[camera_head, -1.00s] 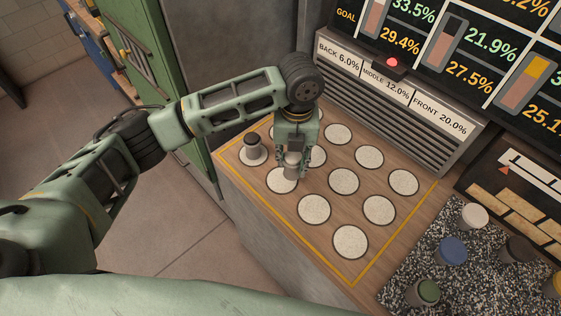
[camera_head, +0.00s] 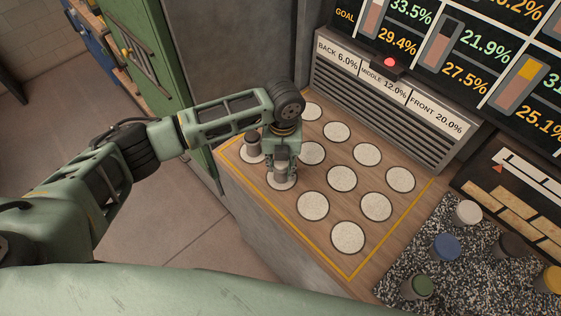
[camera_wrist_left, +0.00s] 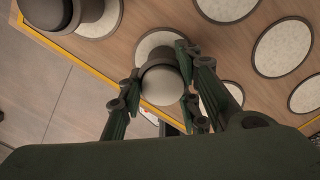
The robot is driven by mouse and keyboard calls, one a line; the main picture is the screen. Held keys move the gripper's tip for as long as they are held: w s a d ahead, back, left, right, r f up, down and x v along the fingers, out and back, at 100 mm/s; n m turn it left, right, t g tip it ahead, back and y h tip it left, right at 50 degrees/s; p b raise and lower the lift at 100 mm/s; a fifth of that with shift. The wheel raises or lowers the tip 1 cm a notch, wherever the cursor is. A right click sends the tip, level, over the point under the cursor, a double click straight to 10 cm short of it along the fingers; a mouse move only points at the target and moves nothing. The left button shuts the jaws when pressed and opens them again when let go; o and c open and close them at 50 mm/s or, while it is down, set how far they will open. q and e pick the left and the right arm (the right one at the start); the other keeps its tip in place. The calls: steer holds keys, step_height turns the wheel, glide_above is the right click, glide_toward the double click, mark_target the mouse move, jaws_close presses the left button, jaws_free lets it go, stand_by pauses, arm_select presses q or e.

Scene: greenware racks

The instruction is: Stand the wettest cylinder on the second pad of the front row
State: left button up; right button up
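My left gripper (camera_head: 282,172) points down over the second pad from the left (camera_head: 279,185) in the row nearest me. It is shut on a grey cylinder with a pale top (camera_wrist_left: 163,86). In the left wrist view, the fingers (camera_wrist_left: 160,78) flank this cylinder, and the pad (camera_wrist_left: 160,38) shows behind it. The cylinder looks upright; I cannot tell whether its base touches the pad. Another cylinder, dark-capped (camera_head: 252,143), stands on the first pad of that row; it also shows in the left wrist view (camera_wrist_left: 92,18). My right gripper is out of view.
Several bare pads (camera_head: 347,237) fill the yellow-bordered wooden board. A speckled slab (camera_head: 395,290) at right holds cylinders with white (camera_head: 467,212), blue (camera_head: 445,247), green (camera_head: 418,287), dark (camera_head: 512,247) and yellow (camera_head: 549,279) caps. A vented sign unit (camera_head: 390,105) and moisture display (camera_head: 450,50) stand behind.

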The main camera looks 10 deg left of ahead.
arm_select(q)
steer(key=o, duration=0.4)
steer(key=shift+o, duration=0.2)
step_height(320, 180, up, 12)
steer(key=b, duration=0.2)
steer(key=shift+d+r, duration=0.2)
stand_by(0.3)
